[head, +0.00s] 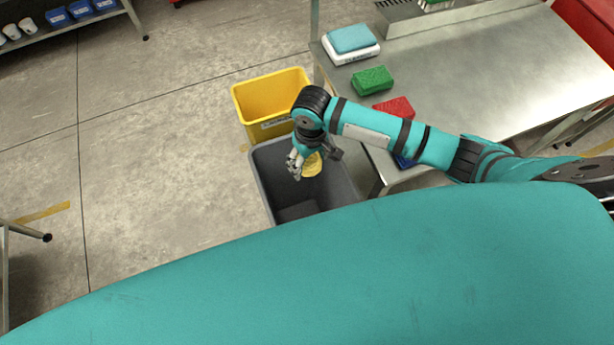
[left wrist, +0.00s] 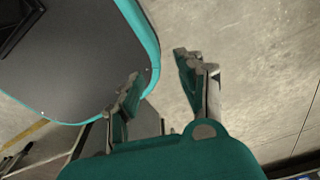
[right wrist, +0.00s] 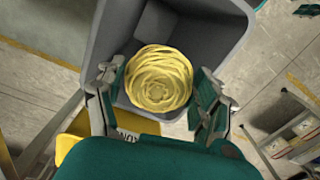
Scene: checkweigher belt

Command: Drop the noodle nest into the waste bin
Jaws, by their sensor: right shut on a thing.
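The noodle nest (head: 313,165) is a round yellow coil. My right gripper (head: 305,163) is shut on it and holds it over the opening of the grey bin (head: 263,172). In the right wrist view the nest (right wrist: 158,78) sits between the two fingers (right wrist: 159,80), with the grey bin's inside (right wrist: 205,30) behind it. The visible bin floor looks bare. My left gripper (left wrist: 159,66) shows only in the left wrist view, with its fingers apart and nothing between them.
A yellow bin (head: 270,98) with a label stands directly behind the grey bin.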

